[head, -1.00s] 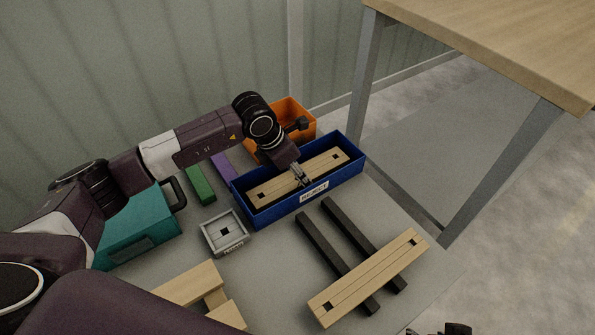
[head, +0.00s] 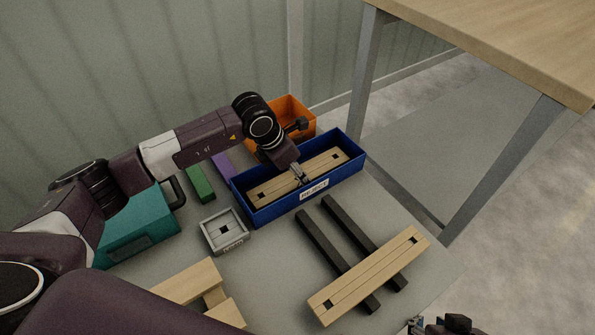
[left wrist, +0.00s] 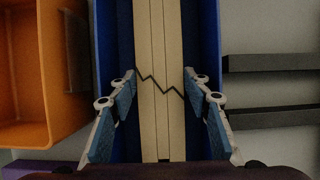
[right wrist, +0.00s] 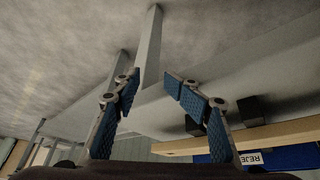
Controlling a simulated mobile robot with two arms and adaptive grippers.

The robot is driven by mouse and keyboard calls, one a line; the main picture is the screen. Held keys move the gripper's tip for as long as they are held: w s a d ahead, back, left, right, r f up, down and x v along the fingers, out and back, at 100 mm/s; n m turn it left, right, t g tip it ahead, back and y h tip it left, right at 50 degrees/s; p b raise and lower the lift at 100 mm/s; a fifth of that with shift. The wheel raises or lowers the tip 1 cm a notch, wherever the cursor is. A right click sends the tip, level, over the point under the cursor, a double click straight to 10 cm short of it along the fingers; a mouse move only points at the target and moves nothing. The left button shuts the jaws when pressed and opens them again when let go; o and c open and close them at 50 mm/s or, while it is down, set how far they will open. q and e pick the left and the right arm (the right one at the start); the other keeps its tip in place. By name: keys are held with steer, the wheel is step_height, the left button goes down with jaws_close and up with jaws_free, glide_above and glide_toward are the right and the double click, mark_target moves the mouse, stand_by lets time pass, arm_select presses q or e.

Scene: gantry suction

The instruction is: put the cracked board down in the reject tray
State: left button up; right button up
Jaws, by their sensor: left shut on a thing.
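The cracked board (head: 325,164) is a pale plank with dark square holes near its ends. It lies lengthwise within the walls of the blue reject tray (head: 259,216); whether it touches the floor is hard to tell. In the left wrist view a dark zigzag crack crosses the board (left wrist: 160,130). My left gripper (head: 299,174) is shut on the board's middle, one finger on each long side, as the left wrist view shows (left wrist: 160,78). My right gripper (head: 440,326) is at the bottom edge of the head view. In the right wrist view it is open and empty (right wrist: 150,80).
Another pale board (head: 370,275) rests across two dark bars (head: 322,239) in front of the tray. An orange bin (head: 297,112) stands behind it. A grey box (head: 225,233), green block (head: 200,185) and teal case (head: 140,225) are left. A wooden table (head: 500,40) stands at right.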

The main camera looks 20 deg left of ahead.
mark_target(288, 180)
arm_select(q)
steer(key=shift+f+b, duration=0.35)
steer(key=shift+f, duration=0.1)
arm_select(e)
steer(key=shift+w+a+r+t, duration=0.2)
steer(key=shift+w+t, duration=0.1)
steer(key=shift+w, duration=0.3)
steer(key=shift+w+a+r+t, duration=0.15)
steer(key=shift+w+t, duration=0.15)
steer(key=shift+w, duration=0.25)
arm_select(q)
steer(key=o, duration=1.4)
arm_select(e)
steer(key=shift+f, duration=0.1)
arm_select(q)
steer(key=v, duration=0.7)
steer(key=shift+r, duration=0.1)
steer(key=shift+s+a+r, duration=0.1)
steer(key=shift+s+r, duration=0.1)
steer(key=shift+r, duration=0.2)
arm_select(e)
steer(key=shift+s, duration=0.1)
